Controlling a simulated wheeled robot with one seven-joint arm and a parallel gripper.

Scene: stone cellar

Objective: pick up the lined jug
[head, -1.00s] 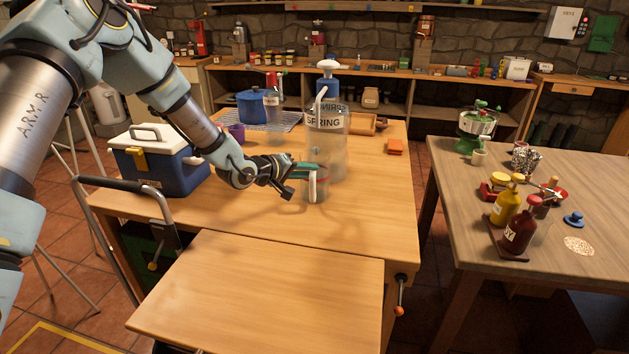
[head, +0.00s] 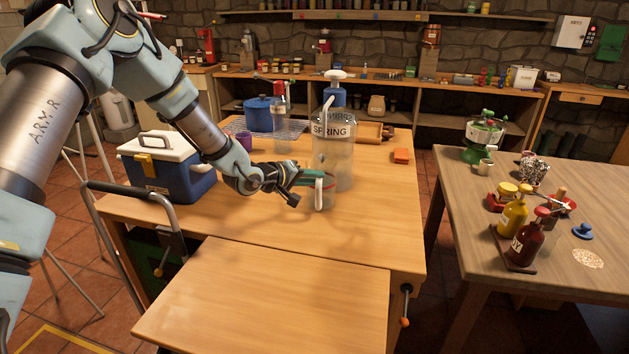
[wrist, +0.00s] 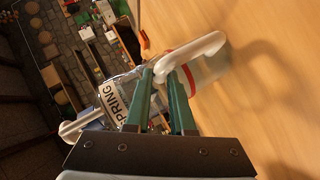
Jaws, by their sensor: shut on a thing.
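The lined jug (head: 327,197) is a small clear vessel with a red line near its rim and a white handle. It stands upright at the middle of the wooden workbench (head: 250,222), in front of a big clear SPRING bottle. My gripper (head: 315,177) reaches in from the left, its green fingers shut on the jug's handle. In the wrist view the two fingers (wrist: 172,88) close on the white handle, and the jug's clear body (wrist: 212,66) shows behind it. I cannot tell whether the jug's base touches the bench.
The SPRING bottle (head: 333,155) with a pump top is close behind the jug. A blue cooler (head: 168,175) stands left under my arm. An orange block (head: 401,156) lies to the right. The bench's front is clear. A second table (head: 560,215) holds sauce bottles at right.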

